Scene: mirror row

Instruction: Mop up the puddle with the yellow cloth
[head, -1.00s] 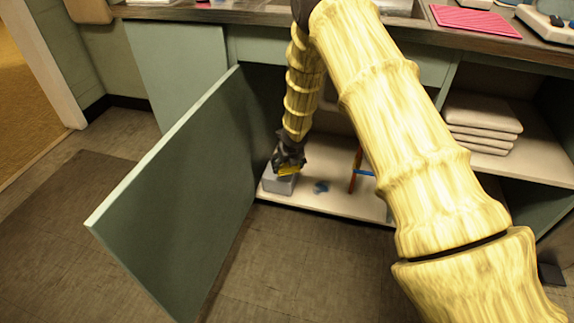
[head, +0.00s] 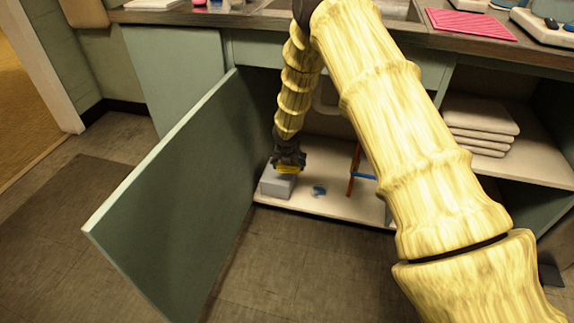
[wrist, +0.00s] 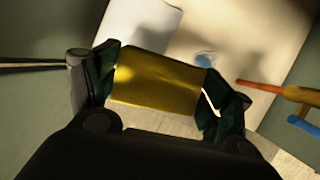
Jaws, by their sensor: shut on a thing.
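My gripper (head: 288,164) is inside the open cabinet under the counter. It is shut on the yellow cloth (wrist: 158,82), which spans between the two fingers in the wrist view. The cloth also shows as a small yellow strip in the head view (head: 288,170). The puddle (head: 319,190) is a small blue patch on the pale cabinet floor, to the right of my gripper and apart from the cloth. It also shows in the wrist view (wrist: 205,60), beyond the cloth.
A grey box (head: 277,183) stands just below my gripper. An orange and blue upright object (head: 354,172) stands right of the puddle. The open green door (head: 180,200) borders the left side. Folded pale stacks (head: 482,125) sit on the right shelf.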

